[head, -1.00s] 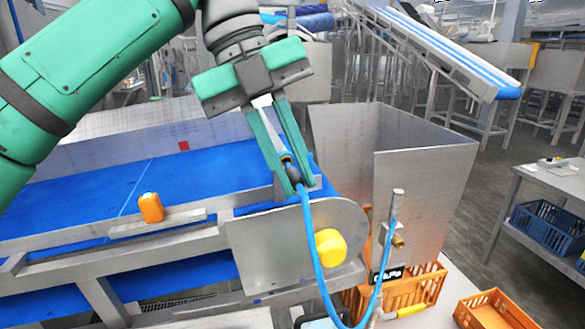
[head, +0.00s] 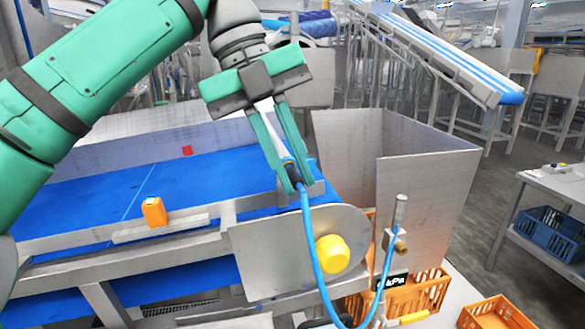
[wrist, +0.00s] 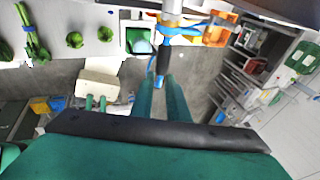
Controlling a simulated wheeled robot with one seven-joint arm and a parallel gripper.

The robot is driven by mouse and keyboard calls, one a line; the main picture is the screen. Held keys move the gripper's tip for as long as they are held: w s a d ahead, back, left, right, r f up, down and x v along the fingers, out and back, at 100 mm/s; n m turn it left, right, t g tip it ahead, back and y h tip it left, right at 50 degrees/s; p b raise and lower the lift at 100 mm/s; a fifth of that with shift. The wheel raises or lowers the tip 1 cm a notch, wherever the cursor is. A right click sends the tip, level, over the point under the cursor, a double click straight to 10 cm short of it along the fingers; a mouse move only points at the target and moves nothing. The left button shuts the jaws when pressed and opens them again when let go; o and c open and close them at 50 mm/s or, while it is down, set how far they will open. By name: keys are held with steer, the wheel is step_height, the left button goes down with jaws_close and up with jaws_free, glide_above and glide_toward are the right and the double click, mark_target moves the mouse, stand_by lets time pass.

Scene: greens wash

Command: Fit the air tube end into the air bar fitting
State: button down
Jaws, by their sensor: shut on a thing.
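My gripper (head: 297,188) is shut on the end of the blue air tube (head: 312,245), above the near right end of the blue conveyor. In the wrist view my fingers (wrist: 163,88) hold a dark tube end piece (wrist: 163,62). A grey metal bracket (head: 287,200) stands beside the fingertips. I cannot make out the air bar fitting, or whether the tube end touches it; the fingers cover that spot.
A yellow knob (head: 332,253) sticks out of the conveyor's side plate (head: 262,262). An orange object (head: 154,212) sits on the conveyor's near rail. A steel hopper (head: 425,205) stands to the right, with orange crates (head: 495,314) below.

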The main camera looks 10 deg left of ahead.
steer(key=c, duration=1.6)
jaws_free()
steer(key=shift+w, duration=0.1)
steer(key=shift+c, duration=0.2)
steer(key=shift+s+d, duration=0.15)
steer(key=shift+s, duration=0.4)
steer(key=s+d, duration=0.3)
steer(key=s, duration=0.4)
steer(key=w+d+f+t, duration=0.1)
steer(key=w+d+f, duration=0.1)
steer(key=d+f, duration=0.6)
steer(key=w+d+f+t, duration=0.1)
steer(key=d+f, duration=0.7)
steer(key=d, duration=0.5)
steer(key=shift+w+d+m, duration=0.3)
steer(key=shift+w+d, duration=0.05)
steer(key=shift+d, duration=0.05)
